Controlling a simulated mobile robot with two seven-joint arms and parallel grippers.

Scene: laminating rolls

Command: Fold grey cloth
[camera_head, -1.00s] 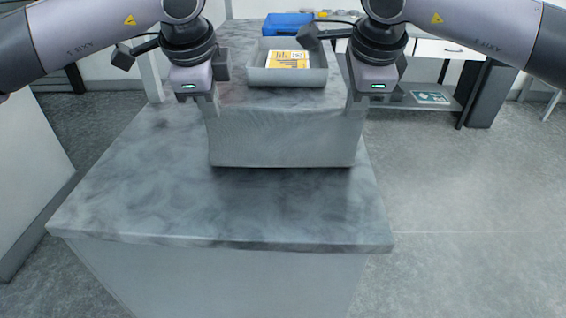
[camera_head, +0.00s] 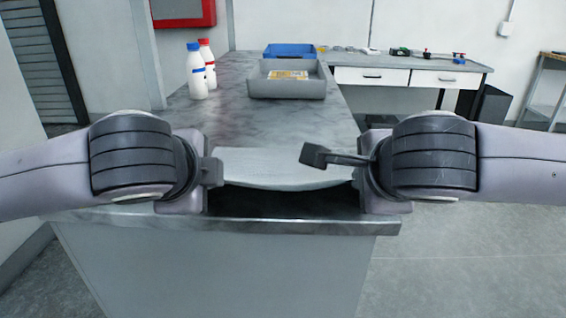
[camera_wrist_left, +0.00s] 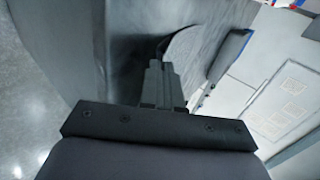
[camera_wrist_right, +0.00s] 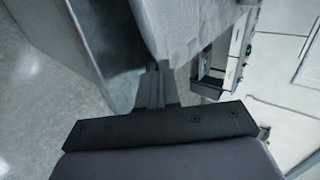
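The grey cloth (camera_head: 280,168) stretches between my two grippers above the near part of the marbled counter, sagging slightly at its front edge. A dark shadow lies below it. My left gripper (camera_head: 213,172) is shut on the cloth's left side, and my right gripper (camera_head: 356,178) is shut on its right side. The left wrist view shows shut fingers (camera_wrist_left: 162,84) at the edge of the cloth (camera_wrist_left: 184,48). The right wrist view shows shut fingers (camera_wrist_right: 157,86) at the edge of the cloth (camera_wrist_right: 180,22). The fingertips are partly hidden in the head view.
The marbled counter (camera_head: 300,125) is clear behind the cloth. Farther back stand a grey tray (camera_head: 262,88) with a yellow-and-white item (camera_head: 290,75), a blue bin (camera_head: 290,50) and two white bottles, one blue-capped (camera_head: 196,75), one red-capped (camera_head: 208,60). A drawer desk (camera_head: 440,78) stands at right.

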